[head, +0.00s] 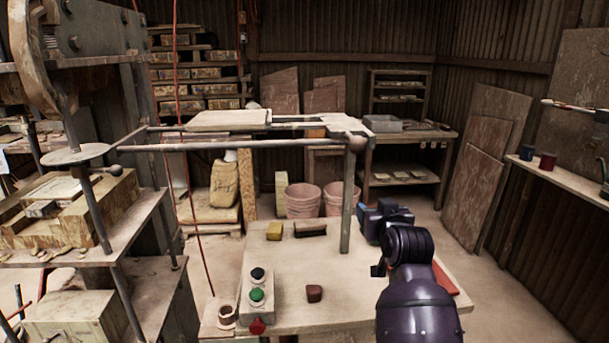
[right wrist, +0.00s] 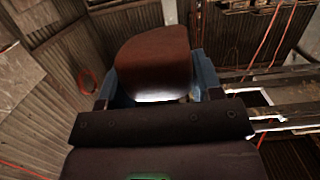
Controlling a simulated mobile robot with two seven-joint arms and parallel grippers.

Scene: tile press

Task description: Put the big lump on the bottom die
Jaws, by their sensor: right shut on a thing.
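My right gripper (head: 385,218) is above the right side of the table, beyond the post of the overhead frame. In the right wrist view its blue fingers are shut on a big reddish-brown lump (right wrist: 155,62), which sticks out past the fingertips. My own gripper hides the lump in the head view. A smaller brown lump (head: 314,293) lies on the table. What looks like the bottom die (head: 55,190), a pale block in a stepped wooden bed, sits on the press at the left, far from the gripper. My left gripper is not in view.
The table (head: 350,312) holds a control box (head: 257,290) with buttons, a yellow block (head: 274,231) and a dark brush (head: 310,229). A metal frame with a post (head: 348,205) and rails spans between table and press. A red cord (head: 190,200) hangs between them.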

